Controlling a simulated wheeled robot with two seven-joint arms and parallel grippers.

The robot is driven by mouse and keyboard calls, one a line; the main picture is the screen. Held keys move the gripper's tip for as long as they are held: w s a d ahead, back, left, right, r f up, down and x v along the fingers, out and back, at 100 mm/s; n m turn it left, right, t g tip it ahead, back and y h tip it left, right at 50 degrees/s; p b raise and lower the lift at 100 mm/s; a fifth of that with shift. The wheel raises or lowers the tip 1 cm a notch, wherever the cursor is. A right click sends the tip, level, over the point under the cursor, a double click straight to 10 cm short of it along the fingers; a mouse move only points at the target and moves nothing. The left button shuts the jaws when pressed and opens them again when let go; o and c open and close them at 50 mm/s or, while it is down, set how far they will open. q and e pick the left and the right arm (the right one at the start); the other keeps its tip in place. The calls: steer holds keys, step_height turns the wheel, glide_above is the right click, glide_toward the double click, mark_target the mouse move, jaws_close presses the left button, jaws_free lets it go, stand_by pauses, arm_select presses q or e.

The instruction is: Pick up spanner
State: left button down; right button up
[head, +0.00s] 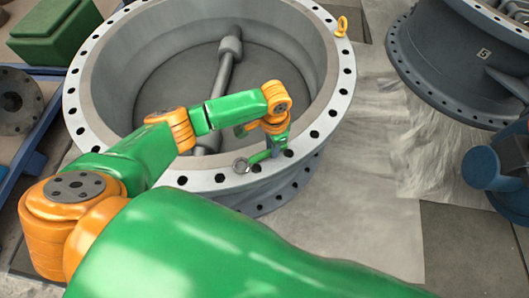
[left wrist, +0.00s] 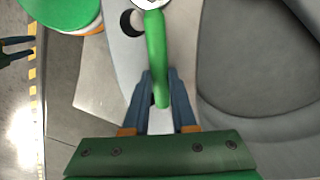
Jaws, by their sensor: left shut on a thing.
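The spanner (head: 260,157) has a green handle and a silver ring end, and shows over the flanged rim of the large grey valve body (head: 205,182). My left gripper (head: 275,146) is shut on its green handle just above the rim. In the left wrist view, the spanner's handle (left wrist: 155,45) runs between the two blue-grey fingers of my left gripper (left wrist: 160,95), with part of the silver end at the top edge. I cannot tell whether the spanner touches the rim.
A shaft (head: 224,75) crosses inside the valve body, and a yellow eyebolt (head: 342,26) stands on its rim. A second dark valve body (head: 450,60) is at the upper right. Blue equipment (head: 490,170) is at the right edge.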

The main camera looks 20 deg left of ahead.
stand_by(0.5)
arm_select(q)
steer(key=r, duration=0.1)
steer(key=r+p, duration=0.1)
steer(key=r, duration=0.1)
steer(key=r+p, duration=0.1)
steer(key=shift+s+d+r, duration=0.2)
steer(key=shift+s+r, duration=0.1)
steer(key=shift+r, duration=0.05)
steer(key=s+d+r+p, duration=0.4)
steer(key=s+r, duration=0.4)
steer(key=s, duration=0.4)
steer(key=shift+s+d+r+p, duration=0.2)
steer(key=shift+s+p, duration=0.05)
steer(key=shift+p, duration=0.05)
steer(key=c, duration=1.4)
jaws_free()
jaws_close()
